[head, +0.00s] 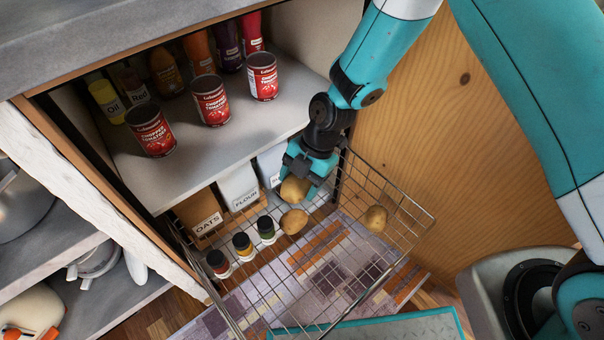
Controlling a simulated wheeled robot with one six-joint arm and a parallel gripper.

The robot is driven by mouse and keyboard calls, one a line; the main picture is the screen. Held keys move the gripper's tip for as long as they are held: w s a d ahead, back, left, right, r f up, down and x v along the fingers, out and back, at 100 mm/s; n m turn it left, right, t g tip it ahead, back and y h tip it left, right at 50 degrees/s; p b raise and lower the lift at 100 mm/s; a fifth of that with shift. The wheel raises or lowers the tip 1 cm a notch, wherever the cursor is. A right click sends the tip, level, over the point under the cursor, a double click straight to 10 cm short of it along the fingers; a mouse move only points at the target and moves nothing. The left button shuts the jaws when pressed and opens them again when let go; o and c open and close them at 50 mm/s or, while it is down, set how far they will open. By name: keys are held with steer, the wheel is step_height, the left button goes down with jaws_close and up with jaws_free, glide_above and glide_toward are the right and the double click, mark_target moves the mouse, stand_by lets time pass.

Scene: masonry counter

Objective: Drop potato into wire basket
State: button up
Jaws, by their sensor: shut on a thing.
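My gripper (306,181) points down from the teal arm and is shut on a brown potato (294,190). The held potato is over or inside the back right part of the wire basket (388,196); its exact height is hard to tell. A second potato (293,221) is just below it in the picture, in the basket. A third potato (375,218) is apart at the basket's right side. The fingers hide part of the held potato.
Red tomato cans (211,100) and several bottles stand on the shelf above. Small jars (242,243) are at the basket's left. A wooden door (440,110) stands at the right. The basket's front middle is clear.

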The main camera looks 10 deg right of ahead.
mark_target(300, 192)
step_height(300, 192, down, 4)
steer(key=b, duration=0.2)
steer(key=shift+f+b, duration=0.2)
steer(key=shift+b, duration=0.2)
steer(key=o, duration=1.1)
steer(key=shift+c, duration=0.2)
steer(key=shift+r, duration=0.1)
steer(key=p+v, duration=0.4)
steer(key=v, duration=1.3)
steer(key=shift+p, duration=0.4)
steer(key=shift+r, duration=0.15)
